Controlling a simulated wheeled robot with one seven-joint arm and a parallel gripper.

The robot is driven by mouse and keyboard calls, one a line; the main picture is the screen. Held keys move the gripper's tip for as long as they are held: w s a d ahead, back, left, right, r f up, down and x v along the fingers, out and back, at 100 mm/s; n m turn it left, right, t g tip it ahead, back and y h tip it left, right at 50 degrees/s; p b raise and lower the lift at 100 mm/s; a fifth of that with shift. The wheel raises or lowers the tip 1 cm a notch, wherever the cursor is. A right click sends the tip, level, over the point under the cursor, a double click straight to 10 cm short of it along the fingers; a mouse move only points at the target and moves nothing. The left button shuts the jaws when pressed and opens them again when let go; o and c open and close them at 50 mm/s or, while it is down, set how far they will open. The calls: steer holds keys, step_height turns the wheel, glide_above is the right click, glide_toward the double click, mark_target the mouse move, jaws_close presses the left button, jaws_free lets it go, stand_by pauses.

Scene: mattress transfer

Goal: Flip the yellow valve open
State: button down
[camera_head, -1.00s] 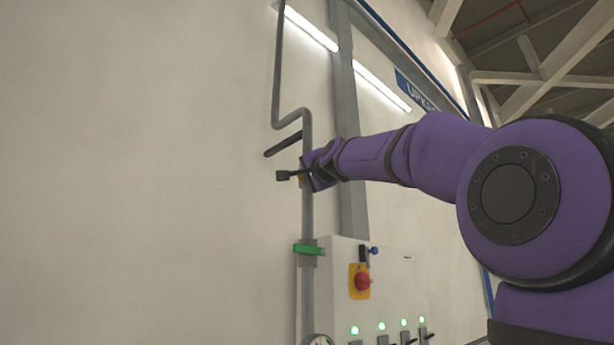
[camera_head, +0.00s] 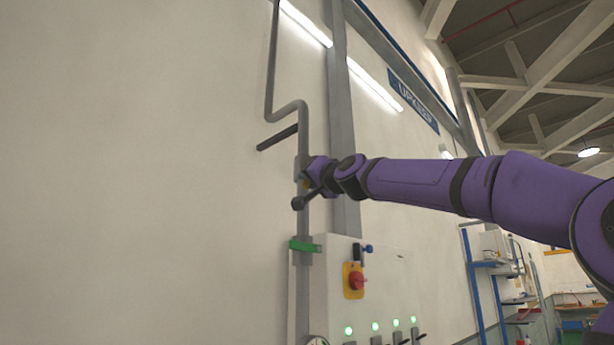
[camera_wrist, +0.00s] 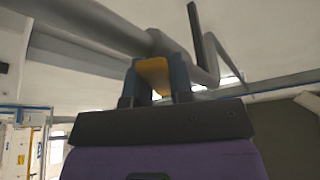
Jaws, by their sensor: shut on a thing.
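The yellow valve handle (camera_wrist: 154,74) is between the two fingers of my gripper (camera_wrist: 157,80) in the wrist view, close to the grey pipe. My gripper is shut on it. In the head view my gripper (camera_head: 306,182) is at the vertical grey pipe (camera_head: 303,145), and only a speck of yellow shows there; my wrist hides most of the handle.
A green handle (camera_head: 304,246) sits lower on the same pipe. Right of it is a control box (camera_head: 335,300) with a red knob (camera_head: 356,280) on a yellow plate and several green lights. A shelf unit (camera_head: 490,265) stands farther right. The wall at left is bare.

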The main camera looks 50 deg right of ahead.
steer(key=shift+d+f+n+t+y, duration=0.2)
steer(key=shift+d+n+y, duration=0.4)
steer(key=shift+n, duration=0.85)
steer(key=shift+d+f+n+t+y, duration=0.15)
steer(key=shift+d+n+t+y, duration=0.15)
steer(key=shift+n+y, duration=0.9)
steer(key=shift+d+f+n+t+y, duration=0.2)
steer(key=shift+d+n+y, duration=0.25)
steer(key=shift+n, duration=1.3)
steer(key=c, duration=1)
jaws_free()
steer(key=shift+r, duration=0.1)
steer(key=shift+s, duration=0.1)
steer(key=v, duration=1)
steer(key=shift+s, duration=0.3)
steer(key=shift+f, duration=0.2)
